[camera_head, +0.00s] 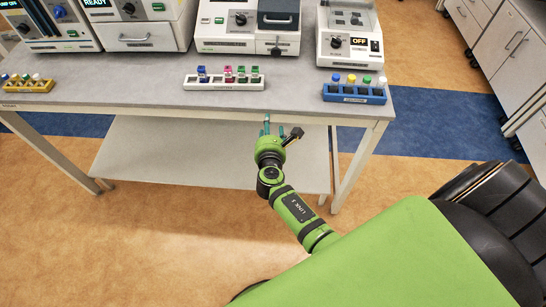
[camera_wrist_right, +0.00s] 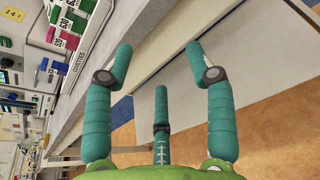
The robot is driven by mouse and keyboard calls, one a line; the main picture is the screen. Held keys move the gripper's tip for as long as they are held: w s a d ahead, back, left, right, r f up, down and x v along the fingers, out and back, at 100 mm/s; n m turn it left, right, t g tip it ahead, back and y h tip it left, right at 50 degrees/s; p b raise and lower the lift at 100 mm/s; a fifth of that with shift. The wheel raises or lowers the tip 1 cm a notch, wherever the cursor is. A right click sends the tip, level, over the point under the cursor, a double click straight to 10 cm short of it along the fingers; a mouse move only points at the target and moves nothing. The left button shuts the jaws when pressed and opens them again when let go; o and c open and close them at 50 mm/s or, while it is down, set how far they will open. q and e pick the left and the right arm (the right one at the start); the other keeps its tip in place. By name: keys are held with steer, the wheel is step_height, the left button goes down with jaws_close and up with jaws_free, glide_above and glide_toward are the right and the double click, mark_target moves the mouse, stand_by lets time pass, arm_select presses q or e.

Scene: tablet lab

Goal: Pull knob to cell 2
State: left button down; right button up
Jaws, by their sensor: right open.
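A white instrument (camera_head: 247,33) with a dark lidded compartment (camera_head: 278,18) stands at the back middle of the bench. A small dark knob (camera_head: 276,50) sticks out at its front, below the lid. A round black dial (camera_head: 240,19) is on its panel. I cannot read any cell number. My right gripper (camera_head: 267,123) is at the bench's front edge, well in front of the knob and apart from it. In the wrist view, its three teal fingers (camera_wrist_right: 160,66) are spread with nothing between them. My left gripper is not in view.
A white cuvette rack (camera_head: 223,83) stands between the gripper and the instrument and also shows in the wrist view (camera_wrist_right: 82,18). A blue rack (camera_head: 354,94) is at right, a yellow rack (camera_head: 27,85) at far left. The grey bench (camera_head: 130,91) is clear between racks.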

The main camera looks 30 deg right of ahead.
steer(key=s+a+f+m+g+y, duration=0.2)
steer(key=s+f, duration=0.3)
steer(key=f, duration=0.6)
steer(key=shift+s+m, duration=0.15)
steer(key=shift+m, duration=0.55)
steer(key=s+a+f+m+g+y+b, duration=0.3)
steer(key=s+f+m+g, duration=0.45)
steer(key=s+f, duration=1.05)
steer(key=s+f+m, duration=0.2)
steer(key=s+m, duration=0.2)
steer(key=s, duration=0.3)
steer(key=s+f+m+g+y, duration=0.1)
steer(key=s+f+m, duration=0.2)
steer(key=s+m, duration=0.2)
steer(key=s+f+m+g+y, duration=0.1)
steer(key=s+f+m, duration=0.2)
steer(key=s, duration=0.8)
steer(key=shift+d+m+p, duration=0.35)
steer(key=shift+m, duration=0.3)
